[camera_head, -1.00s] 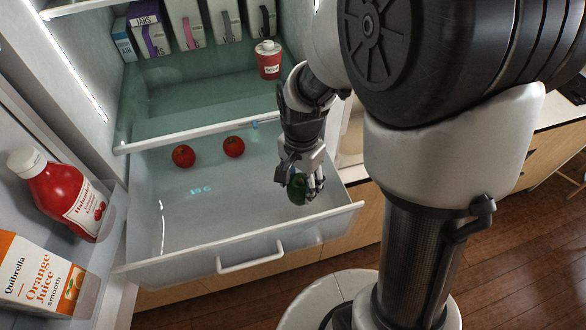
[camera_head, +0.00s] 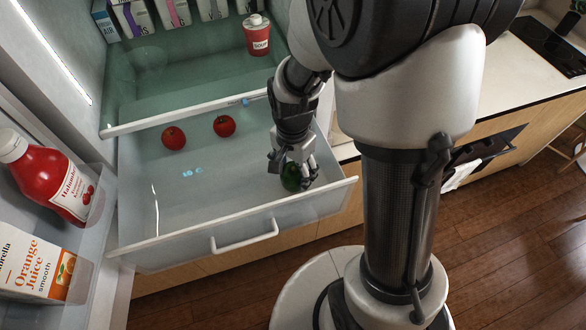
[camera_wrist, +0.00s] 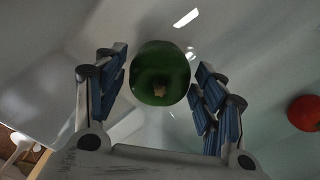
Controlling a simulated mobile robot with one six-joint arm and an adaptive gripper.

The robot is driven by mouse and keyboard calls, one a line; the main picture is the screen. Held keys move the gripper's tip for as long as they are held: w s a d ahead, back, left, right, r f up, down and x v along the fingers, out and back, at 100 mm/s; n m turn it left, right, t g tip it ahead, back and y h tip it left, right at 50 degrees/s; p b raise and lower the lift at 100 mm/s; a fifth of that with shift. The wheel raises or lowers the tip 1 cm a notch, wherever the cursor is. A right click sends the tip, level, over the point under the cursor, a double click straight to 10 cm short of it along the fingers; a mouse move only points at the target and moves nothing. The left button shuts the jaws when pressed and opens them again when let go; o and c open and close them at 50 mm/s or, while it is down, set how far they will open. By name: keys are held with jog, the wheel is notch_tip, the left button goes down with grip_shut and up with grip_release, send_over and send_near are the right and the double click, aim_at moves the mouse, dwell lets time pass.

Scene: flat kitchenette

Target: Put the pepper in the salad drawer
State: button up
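The green pepper (camera_head: 290,178) is inside the pulled-out clear salad drawer (camera_head: 245,229), at its front right. My gripper (camera_head: 293,176) points down into the drawer around the pepper. In the wrist view the pepper (camera_wrist: 160,73) sits between the two blue-padded fingers of my gripper (camera_wrist: 160,78), stem side facing the camera. A gap shows between the pepper and the finger on each side, so the gripper is open. The pepper's underside is hidden, and I cannot tell exactly how it touches the drawer floor.
Two red tomatoes (camera_head: 173,138) (camera_head: 224,126) lie at the back of the drawer. A red bottle (camera_head: 62,182) and an orange juice carton (camera_head: 36,263) stand in the door at left.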

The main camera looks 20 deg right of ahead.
jog(key=shift+o, duration=0.6)
jog(key=shift+r, duration=0.35)
notch_tip(320, 180, up, 11)
jog(key=p, duration=0.3)
jog(key=s+r+n+t, duration=0.4)
jog(key=s+r+n, duration=0.7)
jog(key=s, duration=0.3)
jog(key=shift+s+r+t, duration=0.15)
jog(key=shift+r+t, duration=0.15)
jog(key=shift+r, duration=0.2)
